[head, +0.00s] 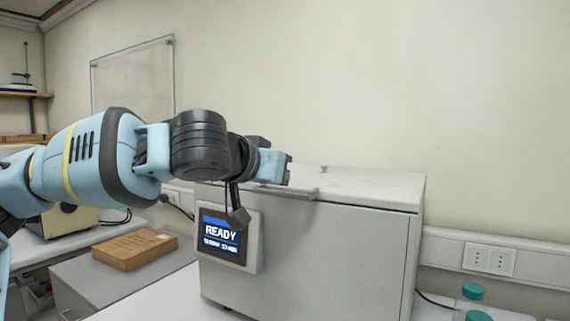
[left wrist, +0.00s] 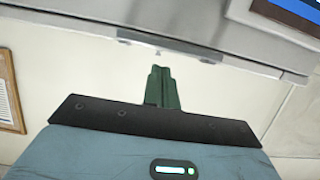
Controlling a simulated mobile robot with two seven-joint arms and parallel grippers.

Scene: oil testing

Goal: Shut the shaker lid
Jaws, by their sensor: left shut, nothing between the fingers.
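The shaker (head: 315,255) is a light grey box with a lit screen reading READY (head: 222,232) on its left front. Its pale lid (head: 375,185) lies flat over the body, and I see no clear gap at the front seam. A grey handle strip (head: 300,194) runs along the lid's front edge, and a strip on the shaker shows in the left wrist view (left wrist: 172,46). My left gripper (head: 286,169) is shut and empty, just above the lid's front left part; whether it touches the lid is unclear. Its fingers show in the left wrist view (left wrist: 161,80). My right gripper is out of view.
A brown wooden box (head: 135,250) sits on the grey surface left of the shaker. Bottles with teal caps (head: 473,291) stand at the lower right. A wall outlet (head: 489,259) is behind them. The space above the lid's right side is clear.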

